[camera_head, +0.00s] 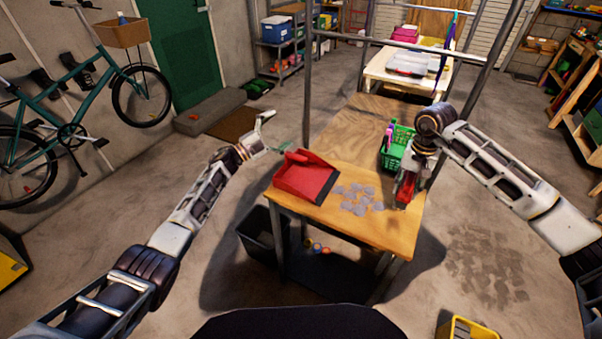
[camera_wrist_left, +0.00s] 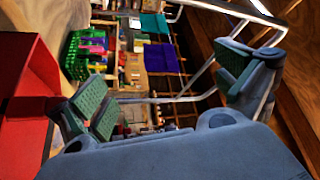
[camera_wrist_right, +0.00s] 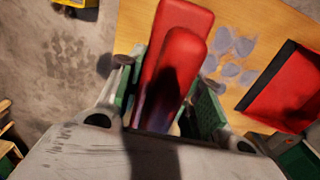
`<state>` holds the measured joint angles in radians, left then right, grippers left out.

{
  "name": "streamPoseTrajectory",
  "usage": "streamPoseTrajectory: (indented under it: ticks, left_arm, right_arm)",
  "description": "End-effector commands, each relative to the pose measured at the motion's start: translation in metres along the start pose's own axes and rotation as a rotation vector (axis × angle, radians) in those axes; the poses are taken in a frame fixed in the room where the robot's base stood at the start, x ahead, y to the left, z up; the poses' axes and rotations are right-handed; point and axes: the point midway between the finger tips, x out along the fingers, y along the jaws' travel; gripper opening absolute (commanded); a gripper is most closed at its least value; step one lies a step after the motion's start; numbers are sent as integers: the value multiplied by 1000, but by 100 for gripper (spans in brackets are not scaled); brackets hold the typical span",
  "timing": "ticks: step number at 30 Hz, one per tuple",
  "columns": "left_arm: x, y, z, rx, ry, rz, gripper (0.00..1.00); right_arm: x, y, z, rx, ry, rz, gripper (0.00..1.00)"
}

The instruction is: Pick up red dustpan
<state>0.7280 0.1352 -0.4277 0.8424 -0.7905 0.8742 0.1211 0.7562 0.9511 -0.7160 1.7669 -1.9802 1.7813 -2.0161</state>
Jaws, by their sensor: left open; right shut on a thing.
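The red dustpan (camera_head: 303,182) lies on the near left part of the wooden table, its dark lip towards the right. It also shows at the left edge of the left wrist view (camera_wrist_left: 22,75) and at the right of the right wrist view (camera_wrist_right: 287,92). My left gripper (camera_head: 271,134) is open and empty, just left of and behind the dustpan. In the left wrist view its fingers (camera_wrist_left: 168,92) are spread and the dustpan is outside them. My right gripper (camera_head: 407,172) is shut on a red tool, seemingly a brush (camera_wrist_right: 180,60), at the table's right side.
Several grey flakes (camera_head: 359,198) lie on the wooden table (camera_head: 350,228) between the dustpan and the red tool. A green basket (camera_head: 396,148) stands behind my right gripper. Metal posts (camera_head: 308,80) rise at the table's far corners. A black bin (camera_head: 262,238) stands below left.

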Motion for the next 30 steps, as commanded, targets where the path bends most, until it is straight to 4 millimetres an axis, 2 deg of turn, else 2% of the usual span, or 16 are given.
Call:
streamPoseTrajectory:
  ticks: [1,6,12,21,30]
  left_arm:
    - [12,0,-11,35,34,35,100]
    - [42,13,-47,156,153,179,100]
    - [67,31,-83,304,283,362,100]
    - [79,59,-116,524,447,655,100]
    - [70,74,-123,738,560,975,100]
  right_arm:
    - [0,0,0,0,0,0,9]
    - [0,0,0,0,0,0,9]
    - [0,0,0,0,0,0,9]
    - [0,0,0,0,0,0,9]
    - [0,0,0,0,0,0,9]
